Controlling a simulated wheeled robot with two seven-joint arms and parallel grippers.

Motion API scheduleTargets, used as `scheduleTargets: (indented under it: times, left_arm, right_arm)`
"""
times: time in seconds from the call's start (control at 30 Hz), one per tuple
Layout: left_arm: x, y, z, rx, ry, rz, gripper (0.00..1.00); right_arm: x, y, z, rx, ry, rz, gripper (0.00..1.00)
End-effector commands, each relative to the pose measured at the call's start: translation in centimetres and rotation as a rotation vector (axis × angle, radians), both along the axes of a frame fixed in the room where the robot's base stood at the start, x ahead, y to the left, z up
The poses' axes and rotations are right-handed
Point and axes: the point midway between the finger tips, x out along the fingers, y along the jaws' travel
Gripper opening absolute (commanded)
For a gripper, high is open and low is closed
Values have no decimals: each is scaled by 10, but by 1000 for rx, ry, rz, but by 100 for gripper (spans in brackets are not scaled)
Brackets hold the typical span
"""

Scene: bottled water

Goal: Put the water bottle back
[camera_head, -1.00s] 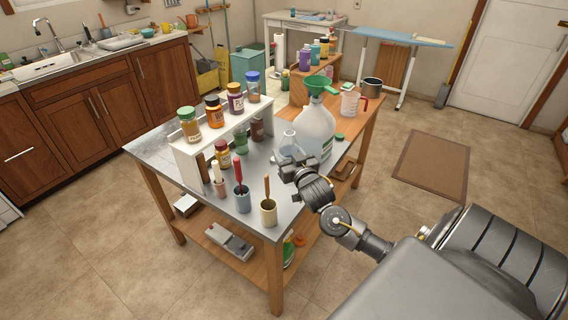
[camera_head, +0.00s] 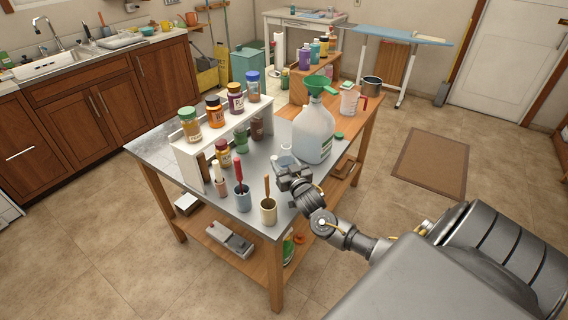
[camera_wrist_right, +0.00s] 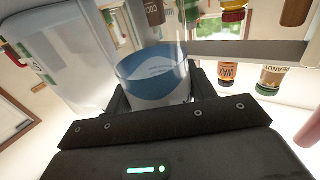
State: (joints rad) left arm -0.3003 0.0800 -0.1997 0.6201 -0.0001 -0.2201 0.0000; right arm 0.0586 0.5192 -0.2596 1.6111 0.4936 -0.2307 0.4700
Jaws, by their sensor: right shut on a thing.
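My right gripper (camera_head: 288,172) is over the near right part of the metal-topped table (camera_head: 150,150). It is shut on a clear bottle (camera_head: 286,160) with a blue and white label. In the right wrist view the bottle (camera_wrist_right: 152,82) sits between the two dark fingers. The gripper hides the lower part of the bottle in the head view, and I cannot tell whether its base touches the table. My left gripper is not in view.
A white rack (camera_head: 189,158) carries several jars, with smaller jars under it. Cups with tools, such as the blue-grey cup (camera_head: 242,198) and cream cup (camera_head: 268,211), stand along the near edge. A clear measuring jug (camera_head: 349,101) and metal pot (camera_head: 372,87) are farther back.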

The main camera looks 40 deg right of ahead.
Motion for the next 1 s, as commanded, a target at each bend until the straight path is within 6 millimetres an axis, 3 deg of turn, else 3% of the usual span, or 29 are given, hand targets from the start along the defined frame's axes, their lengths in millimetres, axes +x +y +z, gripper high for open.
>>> scheduleTargets:
  times: [0.17, 0.2, 0.33, 0.67, 0.77, 1.0]
  left_arm:
    - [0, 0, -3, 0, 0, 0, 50]
    - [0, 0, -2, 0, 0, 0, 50]
    - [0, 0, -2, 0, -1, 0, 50]
    - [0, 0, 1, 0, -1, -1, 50]
    - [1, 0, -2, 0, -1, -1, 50]
    - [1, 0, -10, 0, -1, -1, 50]
  right_arm:
    - [0, 0, -4, 0, 0, -1, 18]
    - [0, 0, -3, -1, 0, 0, 60]
    - [0, 0, -3, -1, 0, 0, 77]
    - [0, 0, 2, -1, -1, 0, 77]
    - [-10, 3, -2, 0, 1, 2, 77]
    - [-58, 17, -2, 2, 2, 1, 77]
